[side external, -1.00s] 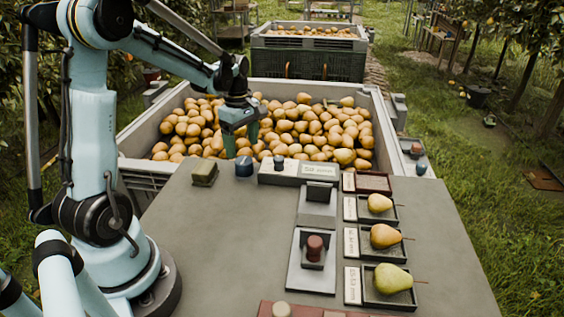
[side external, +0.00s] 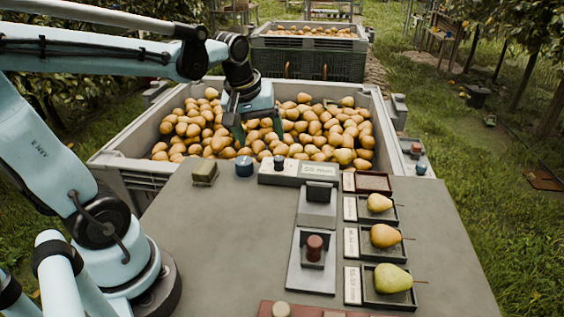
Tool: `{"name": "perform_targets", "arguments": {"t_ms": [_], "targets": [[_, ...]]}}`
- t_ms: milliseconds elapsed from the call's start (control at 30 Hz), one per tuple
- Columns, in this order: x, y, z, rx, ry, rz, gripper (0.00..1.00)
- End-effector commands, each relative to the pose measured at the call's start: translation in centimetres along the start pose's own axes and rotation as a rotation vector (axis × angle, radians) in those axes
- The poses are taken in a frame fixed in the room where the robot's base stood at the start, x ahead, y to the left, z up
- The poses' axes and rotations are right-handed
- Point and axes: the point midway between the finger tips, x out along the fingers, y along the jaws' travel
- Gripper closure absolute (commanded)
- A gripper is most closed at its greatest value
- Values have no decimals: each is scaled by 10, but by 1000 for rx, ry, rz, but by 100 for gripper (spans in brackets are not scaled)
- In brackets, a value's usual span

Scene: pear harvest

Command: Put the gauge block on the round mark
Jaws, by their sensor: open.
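My gripper (side external: 258,131) is open and empty, its fingers pointing down over the pears in the crate, beyond the table's far edge. No piece is plainly marked as the gauge block. One candidate is a small olive-brown block (side external: 204,172) at the far left of the table, below and left of my gripper. Another is a dark upright block (side external: 319,191) on a grey plate (side external: 318,216) right of centre. I cannot make out a round mark on the tabletop.
The crate (side external: 121,155) full of pears stands behind the grey table (side external: 225,245). A blue cylinder (side external: 244,166) and a display box (side external: 277,178) line the far edge. The table's left middle is clear.

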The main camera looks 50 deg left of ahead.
Motion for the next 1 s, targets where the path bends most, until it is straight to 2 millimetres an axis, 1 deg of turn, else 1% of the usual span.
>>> {"name": "perform_targets", "arguments": {"t_ms": [33, 200, 300, 400, 500, 600, 1000], "targets": [[-3, 4, 17, 120, 24, 34, 22], [-6, 15, 59, 511, 128, 135, 22], [-6, 18, 77, 687, 184, 176, 22], [-5, 20, 89, 806, 226, 202, 22], [-4, 20, 94, 870, 250, 215, 22], [-4, 21, 96, 891, 258, 219, 22], [-4, 21, 96, 888, 257, 217, 22]]}}
